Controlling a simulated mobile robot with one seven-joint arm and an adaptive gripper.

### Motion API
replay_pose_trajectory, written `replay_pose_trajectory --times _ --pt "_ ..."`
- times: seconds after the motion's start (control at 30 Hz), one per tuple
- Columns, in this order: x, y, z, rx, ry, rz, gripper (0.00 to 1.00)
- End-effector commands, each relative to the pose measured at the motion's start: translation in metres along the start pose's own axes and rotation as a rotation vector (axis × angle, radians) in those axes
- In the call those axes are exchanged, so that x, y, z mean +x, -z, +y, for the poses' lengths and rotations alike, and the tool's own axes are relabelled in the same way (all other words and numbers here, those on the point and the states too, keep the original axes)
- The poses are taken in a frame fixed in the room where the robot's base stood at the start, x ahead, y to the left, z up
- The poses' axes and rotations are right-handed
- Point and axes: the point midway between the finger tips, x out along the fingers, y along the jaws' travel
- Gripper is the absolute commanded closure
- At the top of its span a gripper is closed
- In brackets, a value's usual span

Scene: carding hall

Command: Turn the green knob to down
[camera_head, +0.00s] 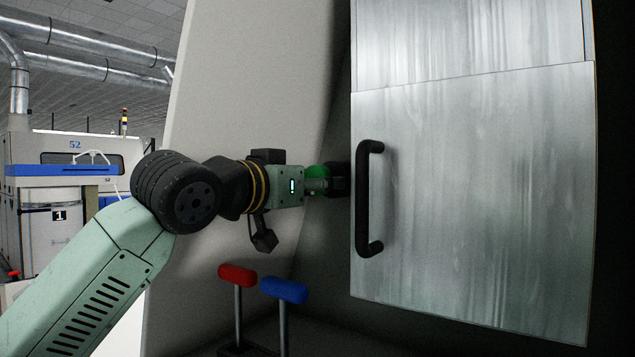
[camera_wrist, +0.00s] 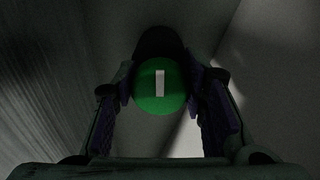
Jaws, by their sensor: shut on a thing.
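The green knob (camera_wrist: 160,103) is round with a white bar mark on its face. In the wrist view the white bar stands upright, in the upper half of the face. My gripper (camera_wrist: 162,100) has its two fingers on either side of the knob, shut on it. In the head view the green knob (camera_head: 318,172) shows only in part, behind my gripper (camera_head: 320,184), which reaches in from the left. The knob's mount is mostly hidden.
A metal door (camera_head: 470,190) with a black handle (camera_head: 366,198) is just right of my gripper. A red-topped lever (camera_head: 238,275) and a blue-topped lever (camera_head: 284,290) stand below my wrist. A pale panel (camera_head: 245,90) rises behind my arm.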

Motion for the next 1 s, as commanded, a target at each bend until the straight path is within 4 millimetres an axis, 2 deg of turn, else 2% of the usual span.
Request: replay_pose_trajectory --times 0.47,0.5,0.77,1.0 --pt "0.0003 -0.0021 0.0003 0.015 0.0 -0.005 0.89" --pt "0.0003 -0.0021 0.0003 0.015 0.0 -0.005 0.6" --pt "0.0002 -0.0012 0.0001 0.014 0.0 -0.003 0.43" --pt "0.0001 -0.0007 0.0 0.014 0.0 -0.002 0.42"
